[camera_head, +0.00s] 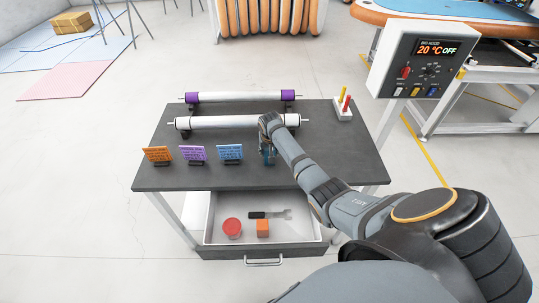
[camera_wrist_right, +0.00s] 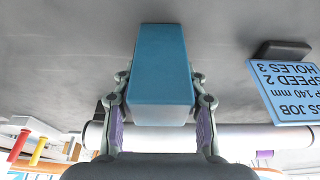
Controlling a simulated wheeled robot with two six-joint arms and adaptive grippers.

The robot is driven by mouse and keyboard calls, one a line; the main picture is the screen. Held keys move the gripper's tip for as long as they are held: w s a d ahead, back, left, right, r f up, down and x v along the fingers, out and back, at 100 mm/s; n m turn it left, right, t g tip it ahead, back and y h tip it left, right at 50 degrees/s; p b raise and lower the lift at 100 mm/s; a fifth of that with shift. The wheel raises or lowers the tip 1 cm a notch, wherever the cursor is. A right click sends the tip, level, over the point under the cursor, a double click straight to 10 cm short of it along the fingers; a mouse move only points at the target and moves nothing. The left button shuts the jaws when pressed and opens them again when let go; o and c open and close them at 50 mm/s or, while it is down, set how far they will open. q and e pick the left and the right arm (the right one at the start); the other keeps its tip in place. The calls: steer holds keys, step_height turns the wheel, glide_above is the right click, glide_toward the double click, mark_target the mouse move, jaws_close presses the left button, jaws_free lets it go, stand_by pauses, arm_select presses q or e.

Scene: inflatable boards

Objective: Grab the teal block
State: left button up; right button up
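The teal block (camera_wrist_right: 162,65) stands out large in the right wrist view, lying between the two fingers of my right gripper (camera_wrist_right: 160,85). The fingers are at its left and right sides; I cannot tell whether they press on it. In the head view my right gripper (camera_head: 266,150) is over the dark table (camera_head: 225,178), right of the blue card. The forearm and wrist hide much of it, and only a little teal (camera_head: 269,156) shows there. My left gripper is not in view.
Orange (camera_head: 158,154), purple (camera_head: 193,155) and blue (camera_head: 230,152) cards stand left of the gripper. Two rollers (camera_head: 225,122) lie behind. An open drawer (camera_head: 213,245) holds a red round item, an orange block and a tool. A control box (camera_head: 415,62) stands right.

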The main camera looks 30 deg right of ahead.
steer(key=c, duration=0.5)
